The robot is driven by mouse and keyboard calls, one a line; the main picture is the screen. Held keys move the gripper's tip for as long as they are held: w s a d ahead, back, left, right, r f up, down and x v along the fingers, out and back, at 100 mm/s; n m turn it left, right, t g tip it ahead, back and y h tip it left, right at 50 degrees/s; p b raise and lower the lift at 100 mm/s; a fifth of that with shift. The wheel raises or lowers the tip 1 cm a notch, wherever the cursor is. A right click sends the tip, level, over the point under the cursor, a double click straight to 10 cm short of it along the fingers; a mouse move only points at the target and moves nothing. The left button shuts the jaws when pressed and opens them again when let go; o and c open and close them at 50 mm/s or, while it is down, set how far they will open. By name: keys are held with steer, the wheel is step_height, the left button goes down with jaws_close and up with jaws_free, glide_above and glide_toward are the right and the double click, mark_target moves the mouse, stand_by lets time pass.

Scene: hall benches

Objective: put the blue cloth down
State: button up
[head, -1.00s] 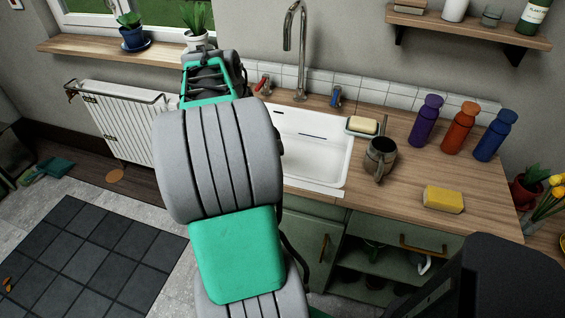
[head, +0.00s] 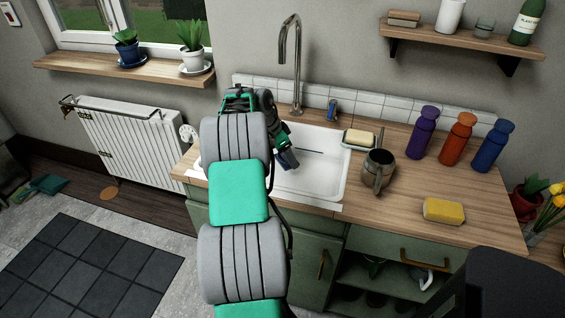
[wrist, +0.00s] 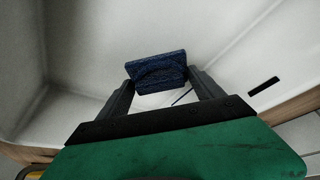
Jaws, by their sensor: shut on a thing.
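The blue cloth (wrist: 156,72) is a small dark blue folded piece between my gripper's fingertips in the wrist view. My gripper (wrist: 158,82) is shut on it. In the head view my gripper (head: 284,150) hangs over the left part of the white sink (head: 325,165), and the blue cloth (head: 288,160) shows at its tip, partly hidden by the arm. White sink walls surround the cloth in the wrist view. I cannot tell whether the cloth touches the sink bottom.
The tap (head: 292,60) rises behind the sink. A soap dish (head: 360,139), a metal mug (head: 377,172), a yellow sponge (head: 443,210) and three bottles, purple (head: 422,134), orange (head: 457,140) and blue (head: 493,147), stand on the counter to the right. Counter space lies bare around the sponge.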

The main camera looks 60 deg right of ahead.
mark_target(283, 162)
steer(key=shift+w+d+f, duration=0.3)
steer(key=shift+w+f, duration=0.35)
steer(key=shift+f, duration=0.2)
steer(key=shift+w+f, duration=0.1)
steer(key=shift+f, duration=1.7)
steer(key=o, duration=1.5)
steer(key=shift+r, duration=0.1)
